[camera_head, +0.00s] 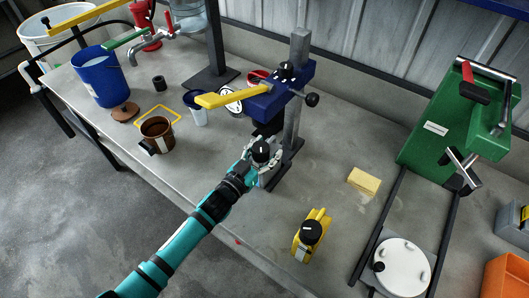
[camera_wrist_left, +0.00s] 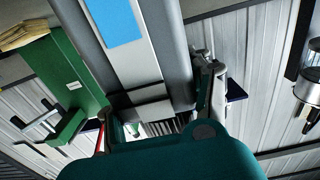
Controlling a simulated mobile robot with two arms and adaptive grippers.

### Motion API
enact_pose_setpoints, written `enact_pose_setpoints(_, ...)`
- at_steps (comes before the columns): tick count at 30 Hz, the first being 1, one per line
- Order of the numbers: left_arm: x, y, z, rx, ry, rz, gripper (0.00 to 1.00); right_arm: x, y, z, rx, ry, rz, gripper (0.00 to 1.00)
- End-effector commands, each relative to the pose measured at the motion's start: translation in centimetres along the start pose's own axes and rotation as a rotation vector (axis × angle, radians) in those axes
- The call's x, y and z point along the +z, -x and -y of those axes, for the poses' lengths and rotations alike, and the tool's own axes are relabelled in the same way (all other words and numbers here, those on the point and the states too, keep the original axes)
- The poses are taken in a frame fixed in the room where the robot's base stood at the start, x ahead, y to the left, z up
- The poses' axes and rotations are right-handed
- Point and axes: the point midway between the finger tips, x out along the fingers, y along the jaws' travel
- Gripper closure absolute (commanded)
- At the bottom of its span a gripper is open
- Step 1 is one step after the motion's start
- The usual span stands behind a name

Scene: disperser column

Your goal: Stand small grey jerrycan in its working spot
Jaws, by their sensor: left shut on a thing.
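The small grey jerrycan (camera_head: 268,160) with a black cap is in my left gripper (camera_head: 256,171), beside the foot of the disperser column. In the left wrist view the jerrycan (camera_wrist_left: 165,55) fills the upper middle, with a blue label on its face. The gripper is shut on it; its fingers partly hide the jerrycan in the head view. The blue disperser head (camera_head: 270,99) with a yellow lever is mounted on the grey column (camera_head: 293,122) just behind. I cannot tell whether the jerrycan touches the bench. My right gripper is in neither view.
A yellow outline (camera_head: 176,109), a brown pot (camera_head: 158,134) and a blue bucket (camera_head: 99,75) are left. A green machine (camera_head: 440,130) stands right. Bare bench (camera_head: 215,165) lies left of the gripper.

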Motion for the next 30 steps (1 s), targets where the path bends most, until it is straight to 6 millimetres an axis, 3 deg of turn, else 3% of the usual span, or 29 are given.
enact_pose_setpoints(6, -0.1, -0.6, 0.0, 0.001, 0.000, -0.004, 1.00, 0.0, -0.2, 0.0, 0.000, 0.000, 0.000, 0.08)
enact_pose_setpoints(7, -0.2, -0.6, 0.0, 0.001, 0.000, -0.004, 0.47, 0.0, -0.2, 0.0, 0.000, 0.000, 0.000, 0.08)
enact_pose_setpoints(13, -0.1, -0.5, 0.0, 0.001, 0.000, -0.002, 0.21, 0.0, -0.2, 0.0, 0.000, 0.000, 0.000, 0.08)
enact_pose_setpoints(23, 0.2, -0.1, 0.0, -0.001, 0.000, 0.003, 0.21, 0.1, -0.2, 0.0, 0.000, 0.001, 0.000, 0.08)
enact_pose_setpoints(30, 0.2, 3.6, 0.0, 0.000, 0.001, 0.003, 0.21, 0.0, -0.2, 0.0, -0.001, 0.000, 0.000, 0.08)
